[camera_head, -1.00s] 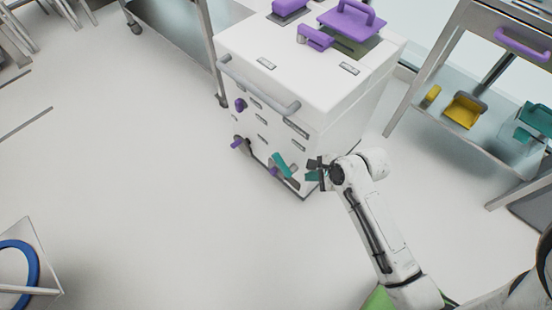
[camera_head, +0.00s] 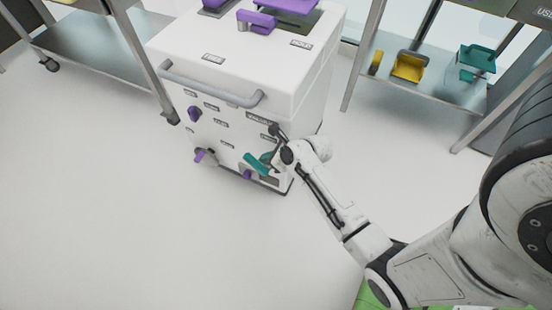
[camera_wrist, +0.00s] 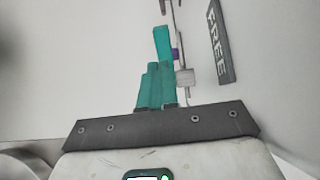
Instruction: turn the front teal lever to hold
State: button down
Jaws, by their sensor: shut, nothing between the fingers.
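The front teal lever (camera_head: 256,165) is on the lower front of the white cabinet, slanting up to the left in the head view. My gripper (camera_head: 267,157) has teal fingers and is close to the right side of the lever. In the wrist view my gripper (camera_wrist: 155,66) has its fingers together, with nothing held between them. I cannot tell whether the fingertips touch the lever. The lever's pivot is partly hidden.
The white cabinet (camera_head: 228,68) has a grey bar handle (camera_head: 210,85) across its front. Purple knobs (camera_head: 194,114) and (camera_head: 204,155) are left of the lever. A FREE label (camera_wrist: 219,42) is to the right in the wrist view. Shelf tables flank the cabinet; the floor in front is clear.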

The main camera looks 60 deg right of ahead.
aim_at(252, 161)
jog(key=b+x, duration=0.2)
jog(key=x, duration=0.3)
jog(key=shift+w+f, duration=0.1)
jog(key=shift+f, duration=0.1)
jog(key=shift+d, duration=0.1)
